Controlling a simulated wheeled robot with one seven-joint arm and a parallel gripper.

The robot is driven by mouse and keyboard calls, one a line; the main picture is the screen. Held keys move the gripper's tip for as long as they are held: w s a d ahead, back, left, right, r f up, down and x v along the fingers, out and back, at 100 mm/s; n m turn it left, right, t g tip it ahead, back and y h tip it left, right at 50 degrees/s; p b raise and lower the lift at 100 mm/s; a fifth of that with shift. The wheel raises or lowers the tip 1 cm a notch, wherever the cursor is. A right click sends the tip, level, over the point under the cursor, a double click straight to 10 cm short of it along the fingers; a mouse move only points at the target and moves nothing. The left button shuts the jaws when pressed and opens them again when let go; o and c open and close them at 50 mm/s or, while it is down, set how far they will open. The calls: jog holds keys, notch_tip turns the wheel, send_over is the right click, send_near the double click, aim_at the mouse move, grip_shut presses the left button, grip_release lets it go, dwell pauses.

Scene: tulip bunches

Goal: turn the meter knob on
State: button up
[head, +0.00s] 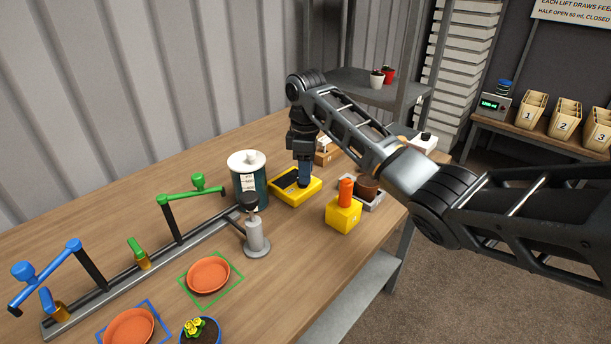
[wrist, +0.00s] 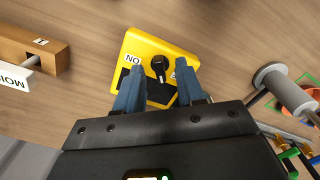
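The meter is a yellow box (head: 312,190) on the wooden table, under my gripper (head: 304,183). In the wrist view the yellow meter (wrist: 138,47) has a black knob (wrist: 158,68), a dark panel and a label reading "ON" upside down left of the knob. Another label to the right is partly hidden by a finger. My gripper (wrist: 159,72) points down with its blue fingers apart, one on each side of the knob, with visible gaps. I cannot tell the fingertips' height above the meter. In the head view the knob is hidden behind my gripper.
A dark green canister (head: 249,180) stands left of the meter. A yellow block with an orange handle (head: 343,214) and a grey tray stand to the right. A grey metal post (head: 256,236) stands in front. A wooden block (wrist: 30,50) lies beside the meter.

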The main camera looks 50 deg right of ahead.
jog(key=shift+f, duration=0.95)
jog(key=shift+d, duration=0.1)
jog(key=shift+c, duration=0.2)
grip_shut()
